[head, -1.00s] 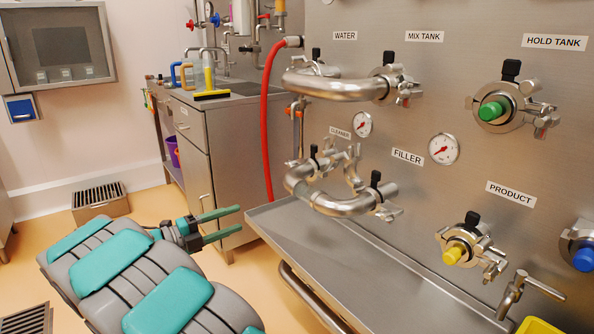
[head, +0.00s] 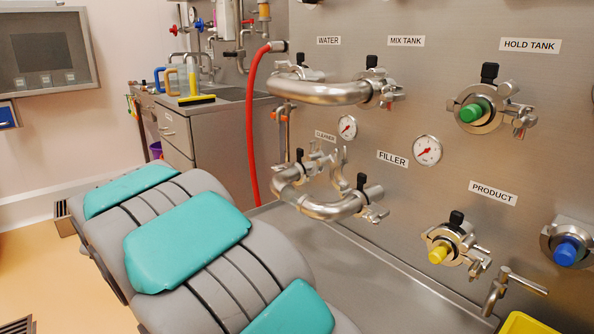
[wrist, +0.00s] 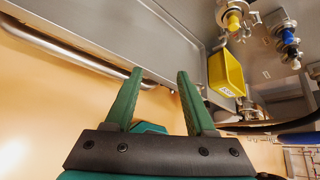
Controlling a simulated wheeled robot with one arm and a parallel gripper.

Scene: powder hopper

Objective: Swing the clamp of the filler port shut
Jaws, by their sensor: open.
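The filler port (head: 372,194) is on the steel panel, below and left of the FILLER label (head: 392,158). A bent steel pipe (head: 330,208) joins it to the port under the CLEANER label. Its clamp (head: 375,214) has a black knob on top and a wing nut hanging low at right; I cannot tell clearly how far it stands open. My gripper (wrist: 158,72) shows only in the wrist view, its two green fingers apart with nothing between them. It is away from the filler port, which I cannot make out in that view. In the head view my arm hides the gripper.
A steel drip tray (head: 385,290) runs below the ports; its edge and a rail (wrist: 60,50) show in the wrist view. Green-capped (head: 472,110), yellow-capped (head: 440,252) and blue-capped (head: 567,251) ports, a lever handle (head: 512,285) and a yellow bin (wrist: 226,73) are to the right.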

